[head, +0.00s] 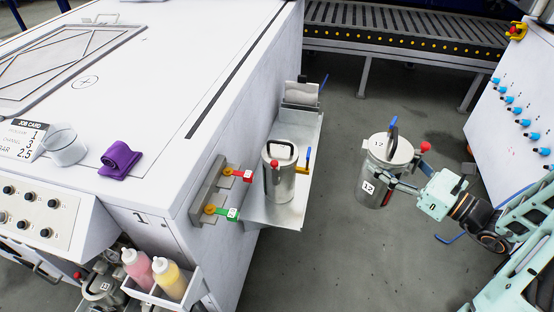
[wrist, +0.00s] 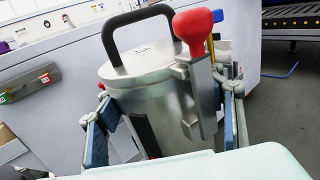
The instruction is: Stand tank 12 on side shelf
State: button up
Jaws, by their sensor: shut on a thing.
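Tank 12 (head: 378,170) is a steel cylinder with a black top handle, a red knob, a blue lever and "12" labels. My gripper (head: 391,180) is shut around its body and holds it about upright, over open floor to the right of the side shelf. In the wrist view the tank (wrist: 165,95) sits between the blue-padded fingers (wrist: 165,125). The side shelf (head: 262,213) is a metal ledge on the white machine's side.
A metal holder (head: 301,93) is at the shelf's back end. Red (head: 243,175) and green (head: 233,214) tagged fittings jut out left of the shelf. A bottle rack (head: 160,290) hangs at the machine's front. A conveyor (head: 400,40) runs behind; a white panel with blue knobs (head: 515,110) stands right.

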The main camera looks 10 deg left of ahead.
aim_at(292, 140)
jog(key=i+l+u, duration=0.15)
jog(key=i+u, duration=0.25)
jog(key=i+l+u, duration=0.2)
jog(key=u, duration=0.15)
jog(key=i+l+u, duration=0.4)
jog(key=k+j, duration=0.05)
jog(key=k, duration=0.05)
